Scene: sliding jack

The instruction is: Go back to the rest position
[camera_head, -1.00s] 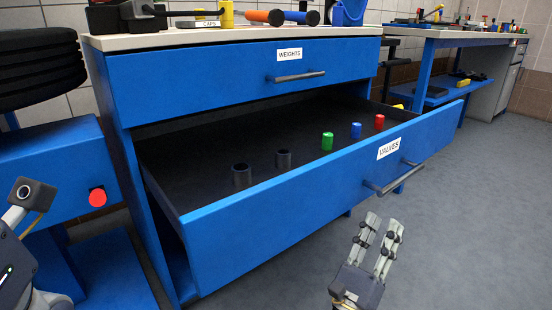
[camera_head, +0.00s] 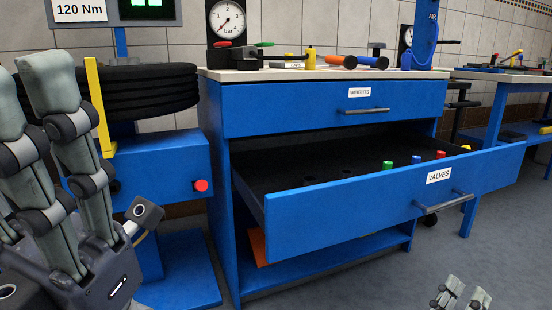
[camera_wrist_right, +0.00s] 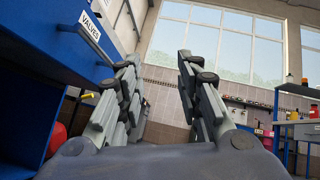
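My left gripper (camera_head: 24,85) is large and close at the left edge of the head view. Its grey fingers point up, spread apart, with nothing seen between them. My right gripper (camera_head: 467,288) is low at the bottom right edge of the head view, below and apart from the handle (camera_head: 445,203) of the VALVES drawer (camera_head: 395,197). In the right wrist view its fingers (camera_wrist_right: 158,60) are apart and empty. The VALVES drawer is pulled open and holds a green (camera_head: 387,165), a blue (camera_head: 416,160) and a red piece (camera_head: 440,155).
The WEIGHTS drawer (camera_head: 300,107) above is shut. Tools lie on the cabinet top (camera_head: 245,75). A blue machine with a red button (camera_head: 201,186) and black tyres (camera_head: 150,90) stands left of the cabinet. A second workbench (camera_head: 500,75) is at right. Grey floor (camera_head: 390,285) is clear in front.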

